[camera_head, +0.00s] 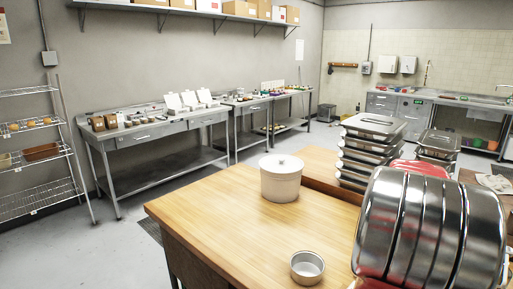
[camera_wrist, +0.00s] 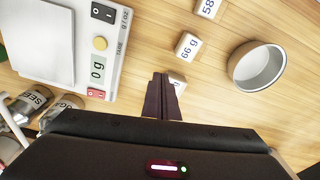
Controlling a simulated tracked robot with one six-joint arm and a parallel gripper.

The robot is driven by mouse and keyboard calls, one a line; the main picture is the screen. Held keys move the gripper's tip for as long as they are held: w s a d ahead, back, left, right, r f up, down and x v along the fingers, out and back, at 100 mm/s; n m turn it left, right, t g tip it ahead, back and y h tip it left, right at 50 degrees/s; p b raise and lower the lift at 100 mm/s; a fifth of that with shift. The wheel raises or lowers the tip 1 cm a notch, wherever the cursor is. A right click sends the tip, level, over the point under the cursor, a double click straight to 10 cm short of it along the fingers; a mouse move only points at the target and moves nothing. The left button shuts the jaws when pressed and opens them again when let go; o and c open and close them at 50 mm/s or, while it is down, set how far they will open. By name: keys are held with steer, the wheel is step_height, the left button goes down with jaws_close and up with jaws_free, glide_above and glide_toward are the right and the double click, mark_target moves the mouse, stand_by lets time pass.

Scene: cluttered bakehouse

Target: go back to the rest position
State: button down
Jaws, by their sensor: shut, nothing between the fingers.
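My gripper (camera_wrist: 164,84) shows in the wrist view, with its dark fingers together and nothing between them. It is above the wooden worktop (camera_wrist: 150,30). A small pale block (camera_wrist: 178,82) is partly hidden behind the fingertips; I cannot tell whether they touch. I cannot make out my gripper in the head view.
A round metal tin (camera_wrist: 257,66) stands right of my gripper; the head view shows it too (camera_head: 307,267). A white scale (camera_wrist: 77,42) reading 0 g and labelled jars (camera_wrist: 30,103) are left. Marked blocks (camera_wrist: 188,46) lie ahead. A lidded white pot (camera_head: 281,180) stands farther back.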

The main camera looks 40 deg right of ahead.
steer(key=w+a+r+n, duration=0.1)
steer(key=w+a+n, duration=0.15)
steer(key=a, duration=0.55)
steer(key=w+a+r+n+t, duration=0.1)
steer(key=w+a+r, duration=0.1)
steer(key=w+a, duration=0.35)
steer(key=w+a+r+n, duration=0.1)
steer(key=a+n, duration=0.1)
steer(key=a, duration=0.8)
steer(key=s+a+r+n+t, duration=0.1)
steer(key=a+n, duration=0.3)
steer(key=a, duration=0.8)
steer(key=a+r+n+t+y, duration=0.1)
steer(key=a+r+n+t, duration=0.2)
steer(key=a, duration=1)
steer(key=shift+s+a+n, duration=0.25)
steer(key=shift+s+n, duration=0.15)
steer(key=shift+n, duration=0.05)
